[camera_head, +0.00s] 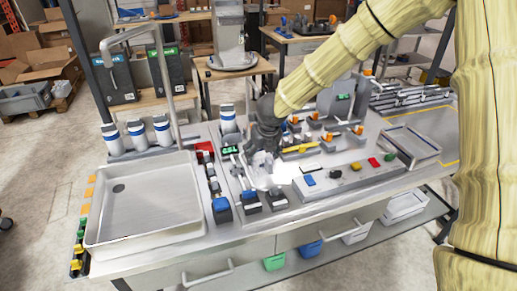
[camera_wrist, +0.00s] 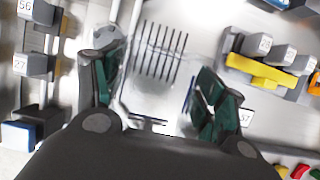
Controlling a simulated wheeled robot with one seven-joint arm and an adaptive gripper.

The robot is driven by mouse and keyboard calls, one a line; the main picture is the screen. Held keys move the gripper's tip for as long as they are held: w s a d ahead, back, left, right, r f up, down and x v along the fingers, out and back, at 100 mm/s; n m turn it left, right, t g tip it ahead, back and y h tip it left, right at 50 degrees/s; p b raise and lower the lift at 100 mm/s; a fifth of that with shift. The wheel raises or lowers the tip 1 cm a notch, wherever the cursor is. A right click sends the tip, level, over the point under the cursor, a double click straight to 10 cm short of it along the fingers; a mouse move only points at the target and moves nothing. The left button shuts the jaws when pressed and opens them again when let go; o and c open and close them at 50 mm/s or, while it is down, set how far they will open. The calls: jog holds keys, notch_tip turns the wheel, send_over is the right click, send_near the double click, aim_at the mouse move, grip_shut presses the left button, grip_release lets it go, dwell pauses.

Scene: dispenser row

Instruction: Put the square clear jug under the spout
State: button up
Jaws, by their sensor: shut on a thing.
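My gripper (camera_head: 263,142) is low over the worktop, to the right of the sink. In the wrist view its green-padded fingers (camera_wrist: 160,92) are closed on the sides of a clear object, which I take to be the square clear jug (camera_wrist: 150,105). Its faint edges show between the fingers, and in the head view it is a pale, hard-to-see shape (camera_head: 260,178) below the gripper. A slotted drip grate (camera_wrist: 162,52) lies just beyond the jug in the wrist view. I cannot make out the spout above it, or whether the jug touches the worktop.
A large sink basin (camera_head: 145,205) with a tall tap (camera_head: 130,36) is to the left. White-and-blue dispensers (camera_head: 137,133) stand behind it. A yellow-handled block (camera_wrist: 258,73) is right of the gripper. A panel with coloured buttons (camera_head: 345,176) is to the right.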

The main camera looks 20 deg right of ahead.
jog(key=w+p, duration=0.1)
jog(key=w, duration=0.2)
jog(key=shift+r, duration=0.1)
jog(key=shift+w+f+p, duration=0.25)
jog(key=shift+p, duration=0.1)
jog(key=shift+f, duration=0.45)
jog(key=shift+f, duration=0.1)
jog(key=o, duration=1.3)
jog(key=shift+o, duration=0.2)
jog(key=b+v, duration=0.1)
jog(key=v, duration=1.1)
